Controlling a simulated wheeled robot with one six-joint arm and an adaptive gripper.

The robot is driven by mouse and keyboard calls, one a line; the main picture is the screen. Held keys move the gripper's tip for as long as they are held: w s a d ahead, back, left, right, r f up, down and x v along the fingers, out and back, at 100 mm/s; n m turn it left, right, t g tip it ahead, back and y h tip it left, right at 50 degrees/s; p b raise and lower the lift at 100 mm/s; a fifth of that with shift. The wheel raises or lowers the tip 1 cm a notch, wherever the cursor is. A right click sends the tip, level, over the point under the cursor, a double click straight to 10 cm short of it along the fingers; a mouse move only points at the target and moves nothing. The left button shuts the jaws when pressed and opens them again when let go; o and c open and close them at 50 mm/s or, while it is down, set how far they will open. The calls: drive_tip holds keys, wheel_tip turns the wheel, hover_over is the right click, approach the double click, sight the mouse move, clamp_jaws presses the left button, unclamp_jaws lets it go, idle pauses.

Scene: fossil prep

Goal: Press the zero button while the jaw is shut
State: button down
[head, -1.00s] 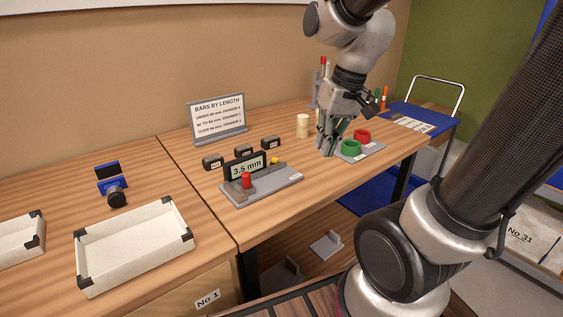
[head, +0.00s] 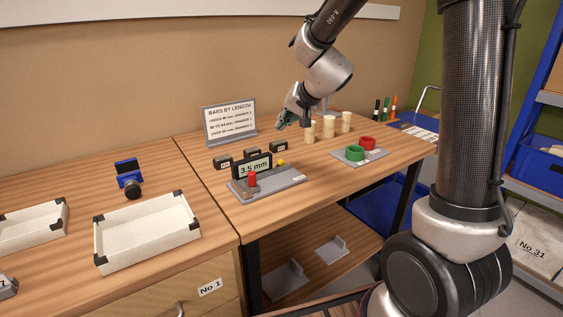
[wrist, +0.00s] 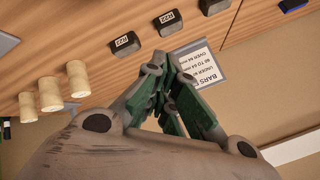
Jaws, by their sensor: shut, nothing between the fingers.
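A measuring gauge with a grey base (head: 285,183) stands on the table. Its display (head: 253,167) reads 3.5 mm. A red button-like piece (head: 252,180) stands at the front left of the base, and a small yellow knob (head: 280,162) shows behind it. I cannot tell which one is the zero button, or whether the gauge's jaw is shut. My gripper (head: 283,123) is shut and empty, in the air behind and above the gauge, apart from it. The wrist view shows its green-padded fingers (wrist: 165,72) together; the gauge is not seen there.
Several dark labelled blocks (head: 248,154) stand behind the gauge, near a sign (head: 230,126). Cream cylinders (head: 328,125) stand right of the gripper. An empty white tray (head: 147,238) lies at left.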

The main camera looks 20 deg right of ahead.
drive_tip(key=shift+f, duration=4.45)
drive_tip(key=shift+f, duration=0.4)
drive_tip(key=shift+f, duration=0.45)
drive_tip(key=shift+r, duration=0.9)
drive_tip(key=shift+r, duration=2.5)
